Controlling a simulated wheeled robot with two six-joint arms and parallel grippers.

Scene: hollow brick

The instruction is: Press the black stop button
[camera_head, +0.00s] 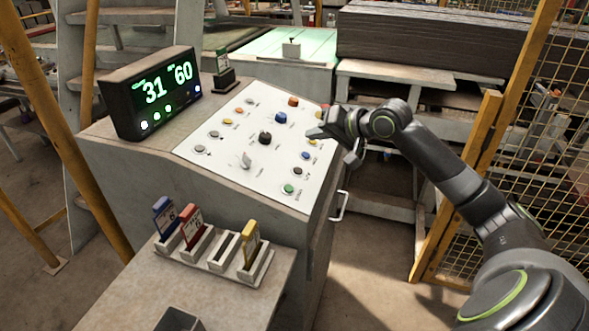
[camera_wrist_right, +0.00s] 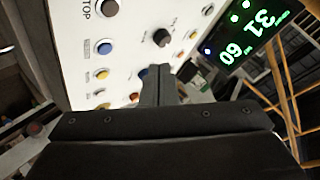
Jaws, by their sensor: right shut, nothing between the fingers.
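The black stop button (camera_head: 297,170) sits in the right-hand column of the white control panel (camera_head: 225,150), between a green button (camera_head: 289,188) and a blue button (camera_head: 305,155). In the right wrist view it is the dark button (camera_wrist_right: 108,8) at the top edge, beside a partly cut-off label reading "TOP". My right gripper (camera_head: 314,132) is over the panel's upper right edge, farther back than the stop button. Its fingers are closed together and empty; they also show in the right wrist view (camera_wrist_right: 161,84). My left gripper is out of view.
A larger black knob (camera_head: 265,137) and a grey lever switch (camera_head: 245,160) stand on the panel among several coloured buttons. A display (camera_head: 160,92) reads 31 and 60. A card holder (camera_head: 222,254) is in front. A mesh fence (camera_head: 530,140) stands at right.

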